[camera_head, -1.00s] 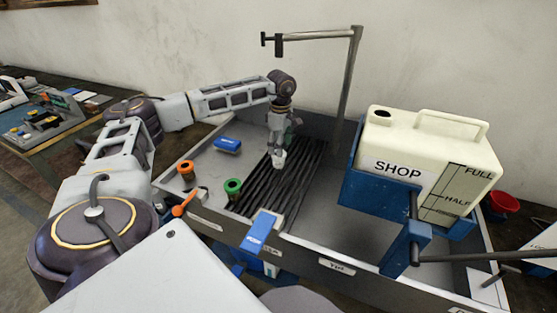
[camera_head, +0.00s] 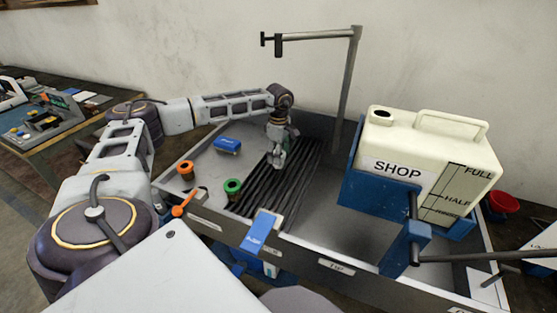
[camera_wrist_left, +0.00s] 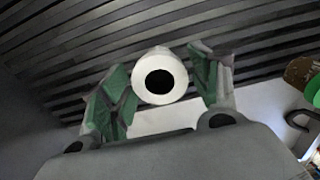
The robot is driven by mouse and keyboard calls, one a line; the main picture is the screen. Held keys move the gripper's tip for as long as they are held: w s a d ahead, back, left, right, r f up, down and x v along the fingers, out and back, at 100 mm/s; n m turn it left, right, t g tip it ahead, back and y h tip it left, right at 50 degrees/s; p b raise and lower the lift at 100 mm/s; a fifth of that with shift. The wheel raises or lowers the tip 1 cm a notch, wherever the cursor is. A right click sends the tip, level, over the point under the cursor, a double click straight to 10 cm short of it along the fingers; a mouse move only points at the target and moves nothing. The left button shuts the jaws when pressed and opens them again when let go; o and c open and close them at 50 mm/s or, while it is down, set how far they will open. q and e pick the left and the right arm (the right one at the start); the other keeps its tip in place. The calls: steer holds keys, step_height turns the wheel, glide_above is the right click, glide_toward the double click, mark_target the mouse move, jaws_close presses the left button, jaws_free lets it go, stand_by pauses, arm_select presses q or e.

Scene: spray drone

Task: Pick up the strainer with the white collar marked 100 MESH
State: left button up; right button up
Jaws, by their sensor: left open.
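A strainer with a white collar (camera_wrist_left: 160,56) and a dark round opening shows in the left wrist view, over the black slats. No marking is readable on it. My left gripper (camera_wrist_left: 162,68) is open, with one green-padded finger on each side of the collar; gaps show, so it is not gripped. In the head view my left gripper (camera_head: 277,160) points down at the slatted rack (camera_head: 285,190) and largely hides the white strainer. A green-collared strainer (camera_head: 233,186) and an orange-collared one (camera_head: 186,168) stand to the left. My right gripper is not in view.
A blue block (camera_head: 227,145) lies in the grey tray (camera_head: 210,168), left of the gripper. A blue pad (camera_head: 262,232) sits at the front edge. The SHOP jug (camera_head: 430,150) in its blue holder and a tall post (camera_head: 347,95) stand to the right and behind.

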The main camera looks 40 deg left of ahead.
arm_select(q)
steer(key=shift+a+f, duration=0.1)
steer(key=shift+f, duration=1.4)
steer(key=shift+c, duration=0.5)
steer(key=c, duration=0.8)
steer(key=shift+o, duration=0.2)
steer(key=shift+r, duration=0.1)
